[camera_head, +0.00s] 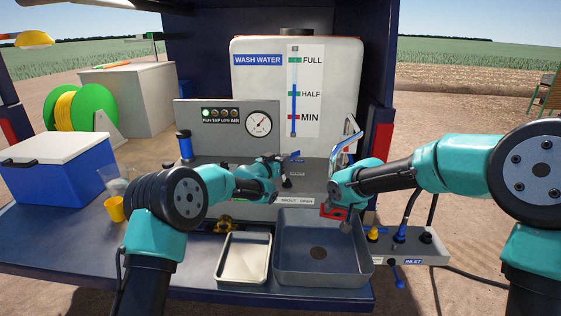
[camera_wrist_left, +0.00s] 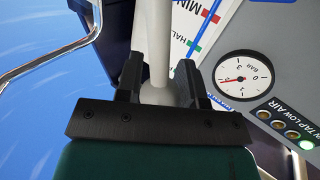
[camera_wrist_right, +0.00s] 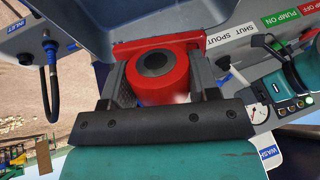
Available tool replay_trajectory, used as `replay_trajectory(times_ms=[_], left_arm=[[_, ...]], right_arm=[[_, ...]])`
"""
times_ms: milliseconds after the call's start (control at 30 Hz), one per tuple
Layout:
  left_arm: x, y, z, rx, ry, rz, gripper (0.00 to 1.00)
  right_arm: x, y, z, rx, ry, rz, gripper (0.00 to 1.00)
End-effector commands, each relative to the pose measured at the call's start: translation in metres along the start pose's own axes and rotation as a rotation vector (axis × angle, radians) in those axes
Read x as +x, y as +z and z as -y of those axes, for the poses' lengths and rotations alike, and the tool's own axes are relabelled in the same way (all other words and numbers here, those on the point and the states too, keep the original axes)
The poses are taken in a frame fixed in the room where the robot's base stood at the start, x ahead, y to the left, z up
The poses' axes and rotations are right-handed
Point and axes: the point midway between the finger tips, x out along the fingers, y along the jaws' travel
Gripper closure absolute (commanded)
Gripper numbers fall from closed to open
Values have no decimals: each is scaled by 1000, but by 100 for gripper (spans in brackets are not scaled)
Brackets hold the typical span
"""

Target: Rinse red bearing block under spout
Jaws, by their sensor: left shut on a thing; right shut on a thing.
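The red bearing block (camera_head: 333,212) is in my right gripper (camera_head: 338,208), above the right part of the sink (camera_head: 290,283). In the right wrist view the red block (camera_wrist_right: 162,88) shows a dark round bore and sits between both fingers. My left gripper (camera_head: 281,174) is at the front of the wash unit, above and left of the sink. In the left wrist view its fingers (camera_wrist_left: 160,86) are shut on a pale round knob (camera_wrist_left: 157,95) with a pale rod (camera_wrist_left: 159,40). The spout outlet and any water stream cannot be made out.
A pale tray (camera_head: 243,258) lies left of the sink, with a brass part (camera_head: 225,225) behind it. The wash-water tank (camera_head: 265,95) rises behind. An inlet panel (camera_head: 410,255) is at right.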

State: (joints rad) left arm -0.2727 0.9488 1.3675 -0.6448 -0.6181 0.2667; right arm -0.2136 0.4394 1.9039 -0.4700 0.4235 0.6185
Motion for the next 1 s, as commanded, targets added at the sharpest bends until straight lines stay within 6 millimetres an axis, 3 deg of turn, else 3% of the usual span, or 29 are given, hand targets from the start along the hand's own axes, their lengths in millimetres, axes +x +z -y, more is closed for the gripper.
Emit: replay_trajectory(times_ms=[633, 667, 900, 1000], left_arm=[[5, -2, -8, 72, -2, 46, 100], [5, -2, -8, 72, -2, 46, 62], [5, -2, -8, 71, -2, 46, 40], [5, -1, -8, 71, -2, 46, 40]], right_arm=[[0, 0, 0, 0, 0, -2, 83], [0, 0, 0, 0, 0, -2, 83], [0, -1, 0, 0, 0, -2, 83], [0, -1, 0, 0, 0, -2, 83]])
